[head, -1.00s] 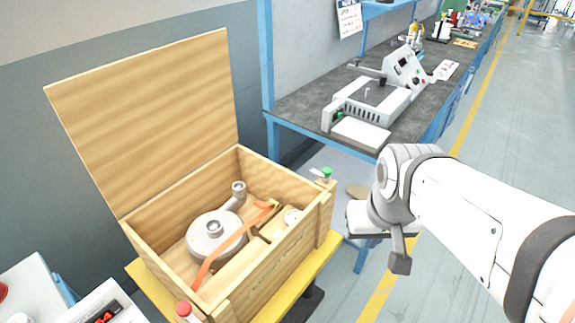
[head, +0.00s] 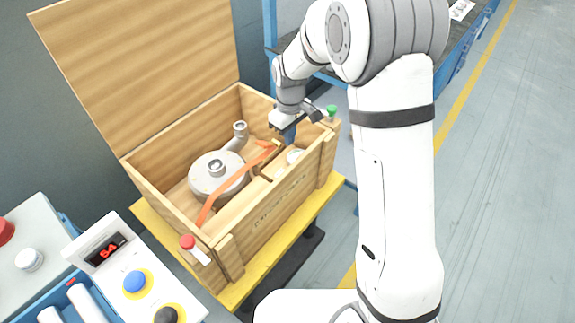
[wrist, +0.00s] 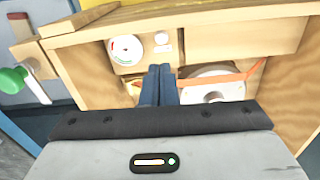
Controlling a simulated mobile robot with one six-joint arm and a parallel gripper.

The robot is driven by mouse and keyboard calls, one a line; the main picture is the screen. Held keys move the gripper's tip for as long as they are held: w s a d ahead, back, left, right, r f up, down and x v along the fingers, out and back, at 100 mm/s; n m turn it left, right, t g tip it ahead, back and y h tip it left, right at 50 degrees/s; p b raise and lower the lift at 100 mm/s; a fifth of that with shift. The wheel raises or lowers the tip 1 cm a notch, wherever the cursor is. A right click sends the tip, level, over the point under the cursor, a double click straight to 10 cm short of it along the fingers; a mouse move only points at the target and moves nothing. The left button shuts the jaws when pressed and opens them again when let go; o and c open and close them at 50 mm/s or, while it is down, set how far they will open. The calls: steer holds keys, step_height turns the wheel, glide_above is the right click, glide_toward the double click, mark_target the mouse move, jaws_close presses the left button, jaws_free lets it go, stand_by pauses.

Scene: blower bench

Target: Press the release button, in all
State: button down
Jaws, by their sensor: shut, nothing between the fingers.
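My gripper (head: 290,138) is shut and empty, its fingers pointing down into the open wooden crate (head: 275,205) near its right end. In the wrist view the shut blue fingers (wrist: 160,72) are just beside a white round dial (wrist: 126,48) and a small white round part (wrist: 162,38). I cannot tell whether they touch anything. An orange strap (head: 232,183) lies across the grey blower (head: 208,177) in the crate. No part is clearly marked as the release button; a blue button (head: 134,281) and a black button (head: 166,315) sit on a box at lower left.
The crate's lid (head: 140,70) stands open at the back. A red-knobbed lever (head: 188,242) and a green-knobbed lever (head: 332,110) are at the crate's front corners. The crate rests on a yellow stand (head: 262,277). A red display (head: 106,249) is on the button box.

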steer(key=shift+w+a+f+n, duration=0.15)
steer(key=shift+w+a+f, duration=0.15)
steer(key=shift+f, duration=0.2)
steer(key=shift+w+a+f+n, duration=0.15)
steer(key=shift+a+f, duration=0.2)
steer(key=shift+f, duration=0.15)
step_height(320, 180, down, 14)
